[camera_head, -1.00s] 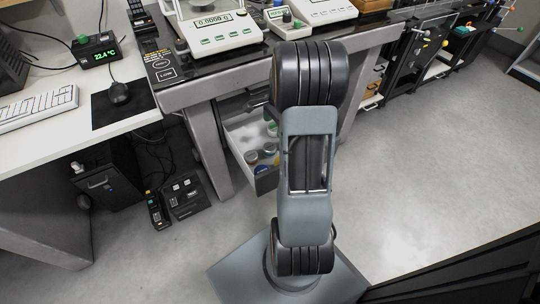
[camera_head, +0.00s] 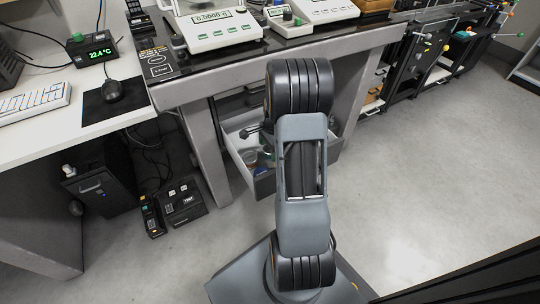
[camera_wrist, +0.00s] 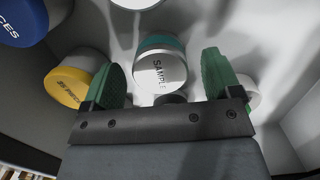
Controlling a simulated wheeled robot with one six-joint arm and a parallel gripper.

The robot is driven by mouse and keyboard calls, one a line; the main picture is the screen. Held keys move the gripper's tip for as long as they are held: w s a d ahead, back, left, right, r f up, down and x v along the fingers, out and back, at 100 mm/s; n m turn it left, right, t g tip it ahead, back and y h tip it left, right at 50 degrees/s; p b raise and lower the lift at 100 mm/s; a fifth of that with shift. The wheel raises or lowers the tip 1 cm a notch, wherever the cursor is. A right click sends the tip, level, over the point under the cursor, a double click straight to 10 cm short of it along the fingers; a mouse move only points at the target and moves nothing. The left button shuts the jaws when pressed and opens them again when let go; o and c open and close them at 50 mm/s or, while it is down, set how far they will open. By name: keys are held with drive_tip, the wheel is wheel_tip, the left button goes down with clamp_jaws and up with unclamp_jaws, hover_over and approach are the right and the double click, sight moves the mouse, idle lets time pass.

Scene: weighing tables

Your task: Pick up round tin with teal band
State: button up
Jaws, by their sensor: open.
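The round tin with a teal band (camera_wrist: 160,62) shows in the wrist view, with a white face that reads SAMPLE. It lies inside an open drawer (camera_head: 264,184) under the weighing table. My gripper (camera_wrist: 163,72) is open, with one green finger to the left of the tin and one to the right. Gaps show between the fingers and the tin; I cannot tell how deep the fingers reach beside it.
A blue tin (camera_wrist: 22,22) is at the upper left, and a white round item (camera_wrist: 250,93) is by the right finger. Drawer walls are near both sides.

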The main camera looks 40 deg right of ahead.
drive_tip(key=shift+f, duration=0.85)
drive_tip(key=shift+r, duration=0.1)
drive_tip(key=c, duration=1)
